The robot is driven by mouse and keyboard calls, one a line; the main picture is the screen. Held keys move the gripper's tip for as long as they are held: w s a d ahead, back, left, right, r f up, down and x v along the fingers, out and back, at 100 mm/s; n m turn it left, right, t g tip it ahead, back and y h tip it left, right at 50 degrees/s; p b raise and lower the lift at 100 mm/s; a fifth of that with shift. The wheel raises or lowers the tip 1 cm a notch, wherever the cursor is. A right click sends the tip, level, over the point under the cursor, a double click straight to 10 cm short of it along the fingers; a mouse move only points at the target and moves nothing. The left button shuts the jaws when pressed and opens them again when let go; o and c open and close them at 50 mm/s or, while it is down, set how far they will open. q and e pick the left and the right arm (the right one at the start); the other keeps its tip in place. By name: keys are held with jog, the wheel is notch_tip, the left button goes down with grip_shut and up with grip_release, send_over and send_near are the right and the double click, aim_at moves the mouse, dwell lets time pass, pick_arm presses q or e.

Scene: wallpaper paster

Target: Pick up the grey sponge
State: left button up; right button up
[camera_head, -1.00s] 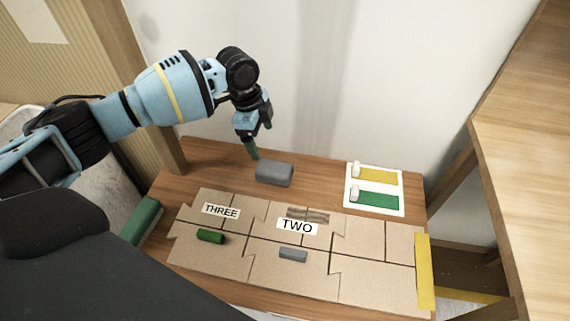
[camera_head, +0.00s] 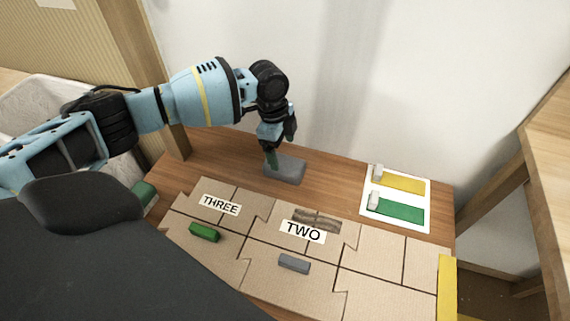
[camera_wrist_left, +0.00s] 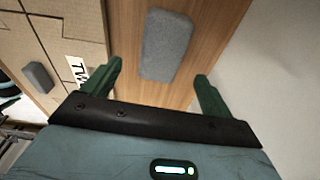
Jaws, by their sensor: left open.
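The grey sponge (camera_head: 289,171) lies flat on the wooden table behind the cardboard pieces. It also shows in the left wrist view (camera_wrist_left: 167,45), in line with the gap between the fingers and beyond the fingertips. My left gripper (camera_head: 271,163) points down at the sponge's left end and hides part of it. In the left wrist view the gripper (camera_wrist_left: 158,70) is open, its two green fingers spread wider than the sponge, with nothing between them. I cannot tell the exact height of the fingertips above the table. My right gripper is not in view.
Cardboard pieces (camera_head: 395,257) labelled THREE and TWO cover the table's front, with a green block (camera_head: 204,232) and a small grey block (camera_head: 293,262) on them. A white card (camera_head: 400,184) with yellow and green strips lies right. The wall (camera_head: 330,70) stands close behind.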

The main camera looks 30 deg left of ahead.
aim_at(284, 163)
pick_arm(q)
notch_tip(284, 163, down, 4)
jog(key=shift+w+d+f+b, duration=0.1)
jog(key=shift+w+b, duration=0.05)
jog(key=shift+b, duration=0.7)
jog(key=shift+f, duration=0.5)
jog(key=shift+d, duration=0.1)
jog(key=shift+c, duration=0.4)
jog(key=c, duration=1)
